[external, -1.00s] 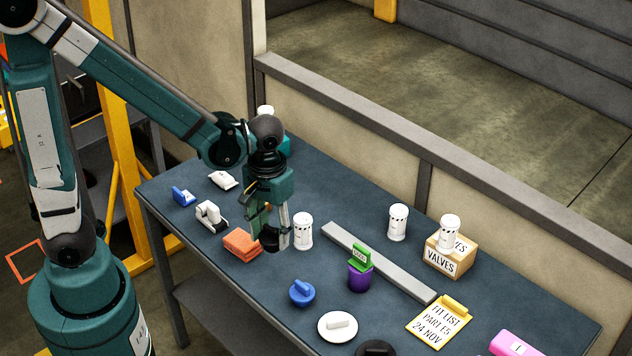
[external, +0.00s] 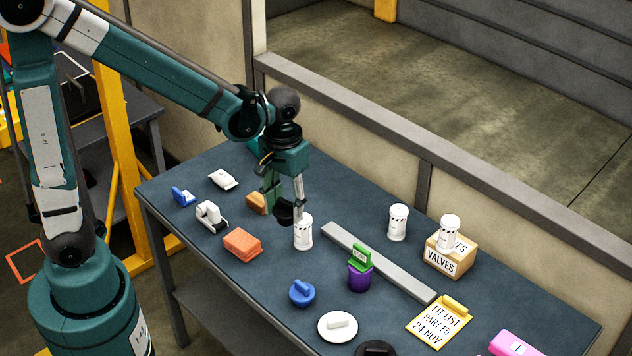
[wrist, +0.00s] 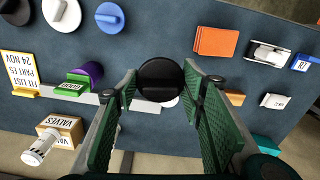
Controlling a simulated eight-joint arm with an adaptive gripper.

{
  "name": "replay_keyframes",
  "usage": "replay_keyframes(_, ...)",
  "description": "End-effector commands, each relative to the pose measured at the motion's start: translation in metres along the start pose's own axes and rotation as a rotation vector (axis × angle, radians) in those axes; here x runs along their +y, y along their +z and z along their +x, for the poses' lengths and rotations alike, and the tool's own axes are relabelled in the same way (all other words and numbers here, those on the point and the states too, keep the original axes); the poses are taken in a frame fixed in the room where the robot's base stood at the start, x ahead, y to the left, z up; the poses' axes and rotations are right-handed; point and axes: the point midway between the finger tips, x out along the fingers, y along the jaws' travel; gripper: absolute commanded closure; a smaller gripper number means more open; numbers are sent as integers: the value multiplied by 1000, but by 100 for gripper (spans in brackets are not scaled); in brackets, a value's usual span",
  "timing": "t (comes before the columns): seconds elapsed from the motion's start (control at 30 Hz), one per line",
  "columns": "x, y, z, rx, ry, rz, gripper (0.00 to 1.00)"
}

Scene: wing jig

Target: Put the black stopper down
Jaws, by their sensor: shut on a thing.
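My gripper (wrist: 168,86) is shut on a black stopper (wrist: 160,72), a round disc with a raised bar across it. The stopper also shows in the external view (external: 283,211), below my fingers and above the table. It is beside or over the top of a white canister (external: 303,234) with black marks; I cannot tell exactly which. In the wrist view, a bit of white shows from behind the stopper. The dark blue table (external: 330,285) lies beneath.
An orange block (external: 242,245) and a white tape dispenser (external: 211,216) are to the left. A grey bar (external: 378,262), a purple cup (external: 360,276), a blue stopper (external: 302,293) and a white stopper (external: 338,326) are to the right. Another black disc (external: 375,349) is at the bottom edge.

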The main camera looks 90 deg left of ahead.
Motion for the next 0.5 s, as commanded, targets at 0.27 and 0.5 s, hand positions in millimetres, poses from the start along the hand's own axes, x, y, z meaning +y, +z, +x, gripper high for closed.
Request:
replay_keyframes(0.27, -16, -75, -6, 0, 0, 24, 77)
replay_keyframes(0.5, -41, -143, -9, 0, 0, 50, 77)
